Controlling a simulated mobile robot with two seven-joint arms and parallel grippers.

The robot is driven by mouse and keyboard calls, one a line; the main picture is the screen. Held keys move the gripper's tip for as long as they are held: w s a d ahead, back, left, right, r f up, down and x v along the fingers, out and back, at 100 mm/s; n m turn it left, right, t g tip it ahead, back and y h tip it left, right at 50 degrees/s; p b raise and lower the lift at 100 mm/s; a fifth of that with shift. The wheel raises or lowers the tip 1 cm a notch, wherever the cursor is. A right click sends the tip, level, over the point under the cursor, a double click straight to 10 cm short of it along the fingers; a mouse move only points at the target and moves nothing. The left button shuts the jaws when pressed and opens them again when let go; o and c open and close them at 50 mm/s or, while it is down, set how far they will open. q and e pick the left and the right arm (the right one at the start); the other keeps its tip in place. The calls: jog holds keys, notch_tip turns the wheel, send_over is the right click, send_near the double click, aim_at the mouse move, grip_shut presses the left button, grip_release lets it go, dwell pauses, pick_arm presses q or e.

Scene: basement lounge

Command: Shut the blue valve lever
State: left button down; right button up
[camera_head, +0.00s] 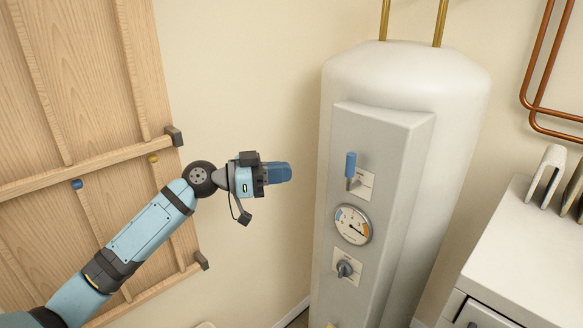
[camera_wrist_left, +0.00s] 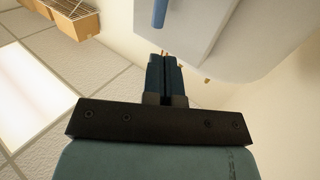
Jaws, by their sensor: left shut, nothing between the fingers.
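The blue valve lever (camera_head: 351,165) is on the front panel (camera_head: 385,130) of a white tank. Its blue grip points up from a small label plate. My left gripper (camera_head: 287,172) is shut and empty, to the left of the lever with a clear gap between them. In the left wrist view, my shut fingertips (camera_wrist_left: 164,62) point toward the panel, and a blue rod that looks like the lever's grip (camera_wrist_left: 160,13) shows at the top edge, apart from the fingers. My right gripper is not in either view.
Below the lever are a round gauge (camera_head: 353,225) and a dark knob (camera_head: 345,268) on the same panel. The white tank (camera_head: 455,120) stands behind it. A grey cabinet (camera_head: 530,240) is at right, a wooden panel (camera_head: 80,90) at left. The space between gripper and panel is free.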

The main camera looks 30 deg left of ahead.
pick_arm(q)
jog(key=p+x, duration=0.4)
jog(key=x, duration=0.7)
jog(key=shift+w+d, duration=0.25)
